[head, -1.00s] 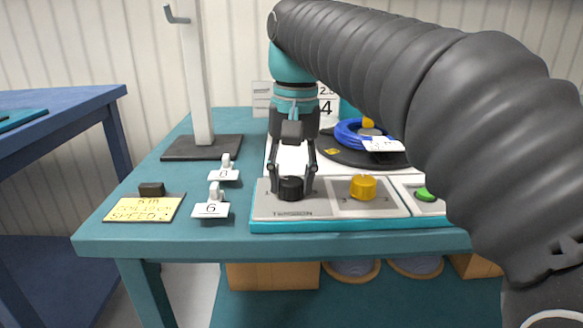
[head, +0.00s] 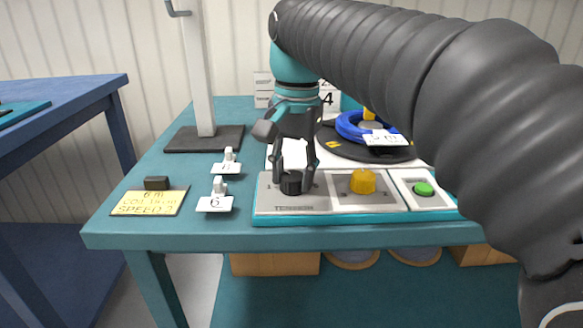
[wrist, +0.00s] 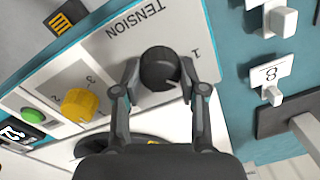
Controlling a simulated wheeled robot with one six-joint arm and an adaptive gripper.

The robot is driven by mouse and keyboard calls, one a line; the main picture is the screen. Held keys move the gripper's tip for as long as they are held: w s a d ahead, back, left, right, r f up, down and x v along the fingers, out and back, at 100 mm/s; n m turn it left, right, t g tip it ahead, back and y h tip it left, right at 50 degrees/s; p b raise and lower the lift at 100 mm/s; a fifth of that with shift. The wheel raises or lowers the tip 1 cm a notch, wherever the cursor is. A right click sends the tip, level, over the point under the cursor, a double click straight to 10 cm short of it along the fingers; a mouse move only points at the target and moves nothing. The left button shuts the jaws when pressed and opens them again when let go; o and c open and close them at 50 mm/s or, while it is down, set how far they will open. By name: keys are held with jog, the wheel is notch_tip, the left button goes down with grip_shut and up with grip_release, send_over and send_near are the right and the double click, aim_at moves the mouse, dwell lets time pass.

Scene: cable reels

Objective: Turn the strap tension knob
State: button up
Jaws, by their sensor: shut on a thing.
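The black tension knob (head: 291,184) sits on the left section of the control panel (head: 335,202), above the label TENSION. It also shows in the wrist view (wrist: 160,68), with a pointer mark on its edge toward the lower right. My gripper (head: 294,180) comes down from above with one finger on each side of the knob, shut on it. In the wrist view the fingers (wrist: 158,90) flank the knob. My forearm covers the right side of the head view.
A yellow knob (head: 362,181) and a green button (head: 424,189) sit right of the black knob. Behind is a blue cable coil (head: 365,127) on a dark disc. Left are number tags (head: 215,204), a yellow note (head: 150,202) and a post stand (head: 204,138).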

aim_at(297, 176)
jog(key=o, duration=1.1)
jog(key=shift+o, duration=0.2)
notch_tip(297, 176, up, 12)
jog(key=shift+d, duration=0.25)
jog(key=shift+s, duration=0.15)
